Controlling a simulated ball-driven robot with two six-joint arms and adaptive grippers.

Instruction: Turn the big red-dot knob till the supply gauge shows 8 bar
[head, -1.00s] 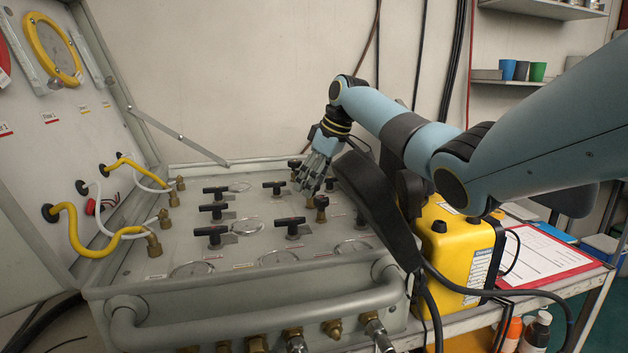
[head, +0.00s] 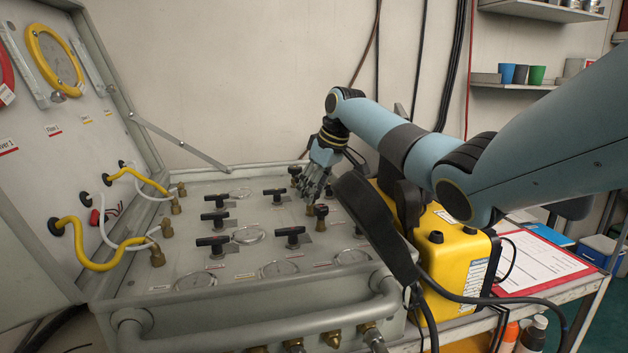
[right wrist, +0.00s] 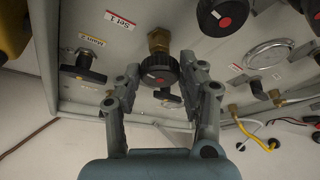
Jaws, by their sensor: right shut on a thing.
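The air panel (head: 180,225) lies in an open grey case, with black handles and round gauges on it. My right gripper (right wrist: 160,82) is shut on a black knob with a red dot (right wrist: 158,66), which stands on a brass stem. In the head view my right gripper (head: 313,188) reaches down to the panel's far right part and mostly hides that knob. I cannot tell which gauge is the supply gauge, and no needle is readable. My left gripper is not in view.
A black T-handle (right wrist: 82,68) sits beside the held knob at the "Main 2" label. A yellow box (head: 452,262) stands right of the case, under my right arm. The raised lid (head: 50,165) with yellow hoses (head: 90,245) blocks the left. A clipboard (head: 540,262) lies at the right.

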